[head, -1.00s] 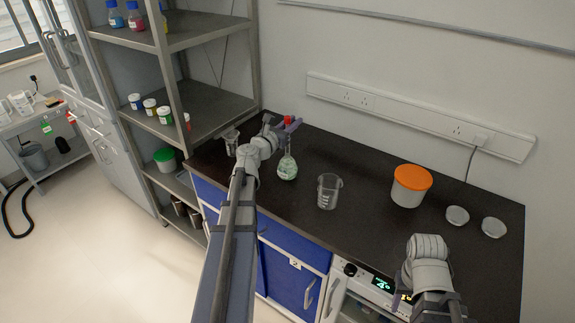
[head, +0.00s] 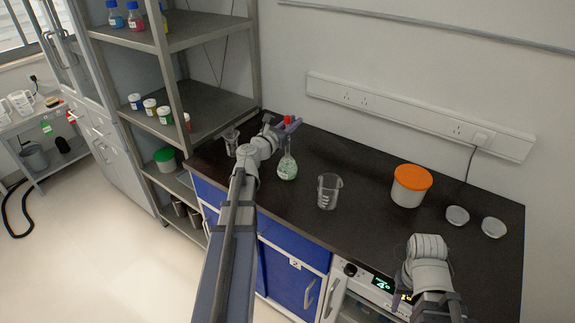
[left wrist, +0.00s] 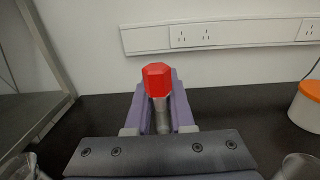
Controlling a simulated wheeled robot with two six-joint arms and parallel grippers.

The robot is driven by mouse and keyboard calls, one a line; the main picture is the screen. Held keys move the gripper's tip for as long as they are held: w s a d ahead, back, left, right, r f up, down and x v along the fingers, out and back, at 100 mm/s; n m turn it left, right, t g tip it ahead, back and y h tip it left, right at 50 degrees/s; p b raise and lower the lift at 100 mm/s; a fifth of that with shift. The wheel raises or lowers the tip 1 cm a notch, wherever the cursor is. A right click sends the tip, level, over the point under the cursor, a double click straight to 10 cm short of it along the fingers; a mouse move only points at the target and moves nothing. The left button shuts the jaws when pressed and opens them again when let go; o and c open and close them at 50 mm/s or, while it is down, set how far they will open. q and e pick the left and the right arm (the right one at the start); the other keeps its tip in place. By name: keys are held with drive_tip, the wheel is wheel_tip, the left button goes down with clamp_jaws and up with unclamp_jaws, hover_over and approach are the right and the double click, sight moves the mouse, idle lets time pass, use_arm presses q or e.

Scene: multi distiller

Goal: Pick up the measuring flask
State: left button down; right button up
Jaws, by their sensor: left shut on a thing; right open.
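The measuring flask (head: 287,168) is clear glass with a round body, a long neck and a red stopper. It stands upright at the back left of the dark bench, or very slightly above it; I cannot tell which. My left gripper (head: 291,124) is shut on its neck, just below the stopper. In the left wrist view the red stopper (left wrist: 157,79) sits above the two purple fingers (left wrist: 160,115), with the neck between them. My right gripper is at the lower right of the head view, by the bench's front edge; its fingers are mostly hidden behind its wrist (head: 429,265).
A glass beaker (head: 329,191) stands right of the flask. Another glass vessel (head: 231,141) is left, near my left wrist. A white tub with an orange lid (head: 411,185) and two small dishes (head: 457,215) stand further right. A metal shelf (head: 205,105) borders the bench's left.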

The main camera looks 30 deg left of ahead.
drive_tip(key=shift+r, duration=0.1)
idle(0.3)
wheel_tip(320, 180, up, 10)
drive_tip(key=p, duration=1)
